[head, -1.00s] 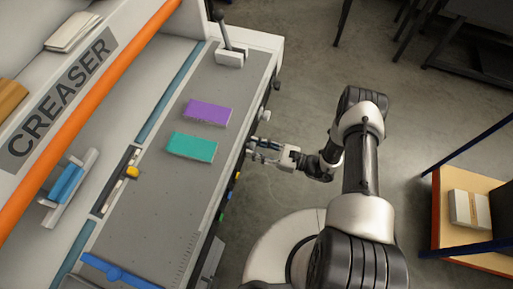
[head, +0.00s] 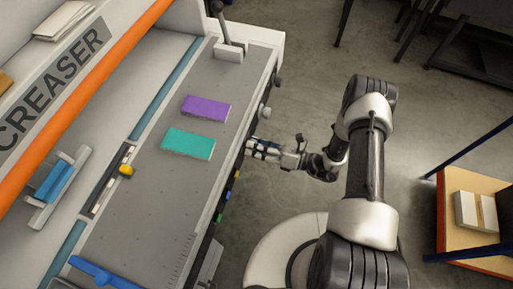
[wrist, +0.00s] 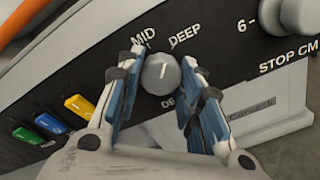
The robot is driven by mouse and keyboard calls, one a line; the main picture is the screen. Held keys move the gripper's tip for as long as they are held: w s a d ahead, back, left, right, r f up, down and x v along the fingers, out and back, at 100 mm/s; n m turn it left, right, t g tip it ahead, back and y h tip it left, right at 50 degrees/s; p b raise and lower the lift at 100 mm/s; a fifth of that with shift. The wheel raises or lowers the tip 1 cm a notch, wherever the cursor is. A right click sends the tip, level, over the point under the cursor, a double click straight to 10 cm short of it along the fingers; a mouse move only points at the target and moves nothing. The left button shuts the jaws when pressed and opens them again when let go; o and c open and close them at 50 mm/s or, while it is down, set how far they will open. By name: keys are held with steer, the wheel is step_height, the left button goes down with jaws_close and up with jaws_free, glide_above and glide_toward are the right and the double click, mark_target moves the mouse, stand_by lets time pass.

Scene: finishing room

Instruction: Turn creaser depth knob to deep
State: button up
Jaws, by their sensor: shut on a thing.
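The creaser depth knob (wrist: 160,73) is a grey round knob with a short white mark on its face. "MID" and "DEEP" are printed above it, and a partly hidden label is below it. The mark points roughly upward, between those two words as far as I can tell. My gripper (wrist: 158,90) is shut on the knob, with a blue-padded finger on each side. In the head view my gripper (head: 256,148) reaches the right side of the creaser (head: 185,225), where the fingers hide the knob.
Another knob (wrist: 298,14), labelled "STOP CM", is at upper right. Yellow, blue and green buttons (wrist: 50,123) are at left. A purple block (head: 206,107) and teal block (head: 188,143) lie on the creaser bed. A shelf (head: 455,240) stands at right.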

steer(key=shift+m+b, duration=0.45)
steer(key=shift+m, duration=1.15)
steer(key=o, duration=1.1)
steer(key=shift+c, duration=0.2)
steer(key=shift+d, duration=0.1)
steer(key=v, duration=1.2)
